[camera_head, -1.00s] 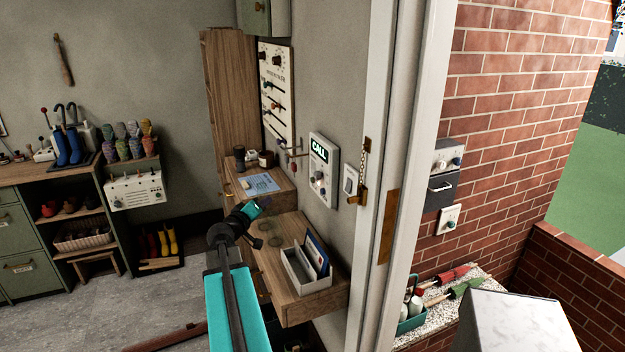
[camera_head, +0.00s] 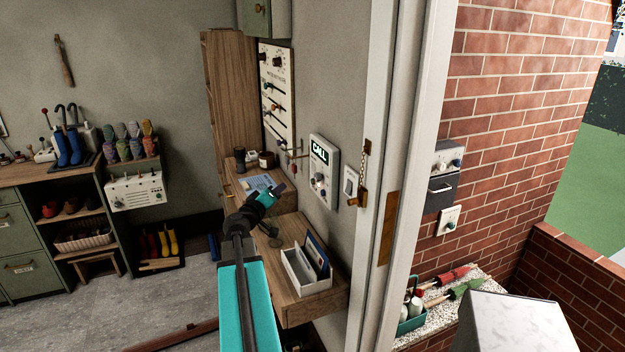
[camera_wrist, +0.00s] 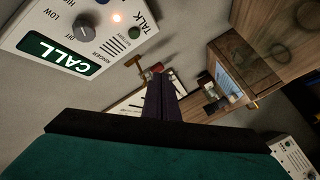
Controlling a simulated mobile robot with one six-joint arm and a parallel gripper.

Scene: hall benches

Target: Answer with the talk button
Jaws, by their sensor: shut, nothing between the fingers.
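The intercom (camera_head: 324,172) is a white panel on the wall left of the door frame, with a lit green CALL window (camera_head: 320,151). In the wrist view the intercom (camera_wrist: 100,42) is upper left and appears turned.
A wooden shelf (camera_head: 290,227) with a white letter tray (camera_head: 305,277) lies below my gripper. A light switch (camera_head: 350,184) and a brass latch (camera_head: 362,190) are right of the intercom. Pegs (camera_head: 290,152) stick out from a white board (camera_head: 277,92) on its left.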

